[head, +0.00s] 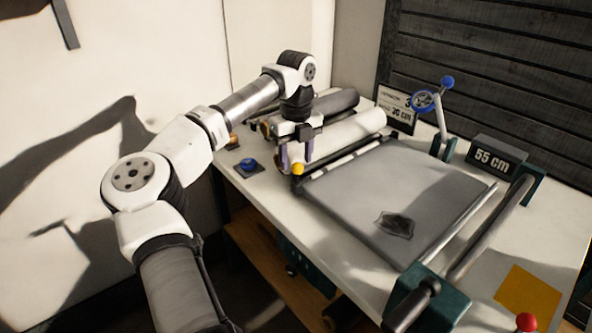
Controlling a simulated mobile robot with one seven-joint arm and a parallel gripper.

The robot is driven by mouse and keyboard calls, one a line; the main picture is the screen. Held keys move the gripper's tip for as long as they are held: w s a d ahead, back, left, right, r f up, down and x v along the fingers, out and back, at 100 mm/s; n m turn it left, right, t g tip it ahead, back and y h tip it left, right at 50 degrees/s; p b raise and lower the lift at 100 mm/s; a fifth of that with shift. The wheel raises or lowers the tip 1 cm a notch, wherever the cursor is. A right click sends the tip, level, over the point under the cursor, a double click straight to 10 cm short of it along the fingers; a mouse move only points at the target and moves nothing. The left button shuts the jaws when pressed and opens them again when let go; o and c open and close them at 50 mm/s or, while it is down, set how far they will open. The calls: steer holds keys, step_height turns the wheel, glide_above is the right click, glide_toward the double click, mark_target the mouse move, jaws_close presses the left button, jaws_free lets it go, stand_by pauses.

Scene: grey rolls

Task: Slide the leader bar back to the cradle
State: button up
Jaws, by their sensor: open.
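A dark bar (350,158), which looks like the leader bar, lies across the back-left edge of a grey sheet (385,190). A yellow knob (298,169) stands at its near end. My gripper (296,158) points down at that knob, with its fingers open and spread just above or around it; I cannot tell whether they touch it. Behind the bar lie a white roll (345,137) and a dark grey roll (338,103), apparently in the cradle. My gripper and wrist hide the near ends of the rolls and most of the cradle.
A dark patch (394,224) lies on the sheet. A long roller (490,228) in green blocks crosses the right side, near a "55 cm" sign (494,157). A blue-knobbed lever (441,115) stands behind. A blue button (248,164) sits at the table's left edge.

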step_height(320, 180, up, 9)
stand_by(0.4)
